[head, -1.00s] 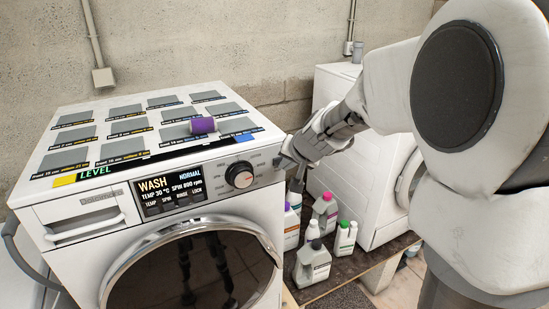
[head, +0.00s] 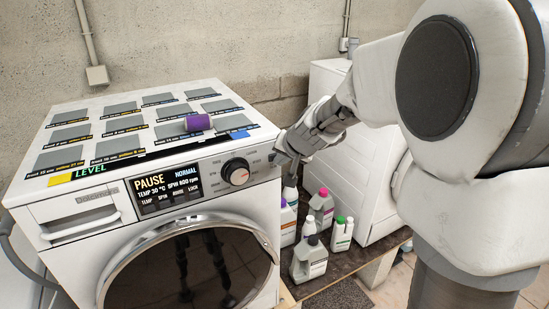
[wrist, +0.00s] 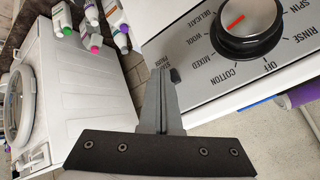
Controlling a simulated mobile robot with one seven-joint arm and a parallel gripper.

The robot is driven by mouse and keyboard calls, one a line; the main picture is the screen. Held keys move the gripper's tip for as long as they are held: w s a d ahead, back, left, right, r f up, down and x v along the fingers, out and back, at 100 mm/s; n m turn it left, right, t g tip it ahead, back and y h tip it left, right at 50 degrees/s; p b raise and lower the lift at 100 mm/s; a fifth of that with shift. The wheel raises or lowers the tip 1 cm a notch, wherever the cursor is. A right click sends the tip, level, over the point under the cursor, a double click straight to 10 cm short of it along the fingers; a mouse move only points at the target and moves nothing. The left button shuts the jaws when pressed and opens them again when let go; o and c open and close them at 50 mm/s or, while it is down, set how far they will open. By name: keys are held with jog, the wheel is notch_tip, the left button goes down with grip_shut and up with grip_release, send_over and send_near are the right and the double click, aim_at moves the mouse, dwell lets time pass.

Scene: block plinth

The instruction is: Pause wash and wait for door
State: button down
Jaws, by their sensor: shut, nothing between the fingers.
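The white washing machine (head: 85,232) stands at the left, its display (head: 166,190) reading PAUSE, NORMAL, TEMP 30 °C and SPIN 800 rpm. Its round dark-glass door (head: 190,268) looks closed; its lower part is cut off. The dial (head: 236,172) has a red pointer mark and shows large in the wrist view (wrist: 247,28). My gripper (head: 279,157) is shut and empty at the right end of the control panel. In the wrist view its fingertips (wrist: 164,74) are beside a small dark button (wrist: 175,75) near a start/pause label. I cannot tell whether they touch it.
A purple cylinder (head: 198,123) lies on the washer top among grey labelled squares. Several detergent bottles (head: 310,258) stand on a low dark platform right of the washer. A second white machine (head: 365,190) stands behind them, partly hidden by my arm.

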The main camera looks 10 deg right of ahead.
dwell(0.3)
jog(key=shift+s+d+b, duration=0.25)
jog(key=shift+s+b, duration=0.25)
jog(key=shift+s, duration=0.25)
jog(key=s+b, duration=0.1)
jog(key=s+d, duration=0.1)
jog(key=s, duration=0.1)
jog(key=s+b, duration=0.1)
jog(key=shift+s+d+b, duration=0.25)
jog(key=shift+s+b, duration=0.1)
jog(key=shift+s, duration=0.05)
dwell(0.3)
